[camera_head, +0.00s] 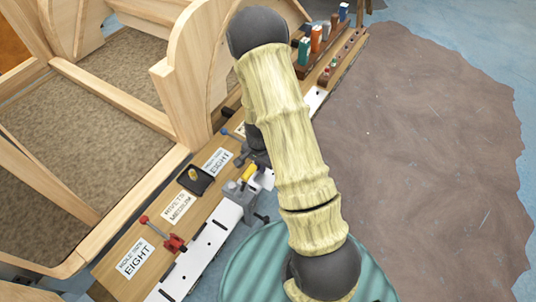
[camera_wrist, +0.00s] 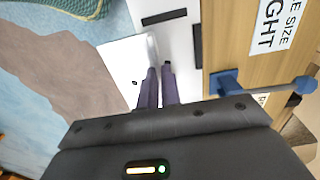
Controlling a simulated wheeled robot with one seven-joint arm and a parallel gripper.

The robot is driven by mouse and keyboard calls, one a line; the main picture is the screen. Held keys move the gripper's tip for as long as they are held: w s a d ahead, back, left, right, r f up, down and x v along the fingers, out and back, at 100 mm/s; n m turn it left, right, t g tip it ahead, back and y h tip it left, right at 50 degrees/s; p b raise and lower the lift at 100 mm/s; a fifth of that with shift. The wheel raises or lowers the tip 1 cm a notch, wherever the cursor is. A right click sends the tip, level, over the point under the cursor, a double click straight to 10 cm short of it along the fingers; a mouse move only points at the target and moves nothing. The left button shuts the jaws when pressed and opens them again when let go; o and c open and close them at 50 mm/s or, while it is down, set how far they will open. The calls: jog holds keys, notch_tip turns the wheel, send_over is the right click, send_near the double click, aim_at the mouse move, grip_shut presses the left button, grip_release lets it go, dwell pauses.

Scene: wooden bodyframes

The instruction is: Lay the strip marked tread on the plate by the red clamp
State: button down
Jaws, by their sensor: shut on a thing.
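The red clamp (camera_head: 174,243) stands at the lower left of the wooden bench in the head view. A white plate with dark slots (camera_head: 205,256) lies beside it along the bench edge. In the wrist view my gripper (camera_wrist: 161,70) has its dark fingers close together, shut on a pale thin piece (camera_wrist: 123,68) that reaches to the left. I take this for the strip, but no tread mark is readable. It is above or beside a white slotted plate (camera_wrist: 178,45), near a blue clamp (camera_wrist: 228,84).
A yellow-handled clamp (camera_head: 246,175) and a small black tray (camera_head: 194,180) are farther along the bench. Wooden frames (camera_head: 200,75) rise at the left. A rack with coloured items (camera_head: 316,45) is at the back. Brown floor (camera_head: 430,130) lies open at right.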

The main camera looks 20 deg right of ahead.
jog(key=shift+r+p, duration=1)
jog(key=shift+r, duration=0.4)
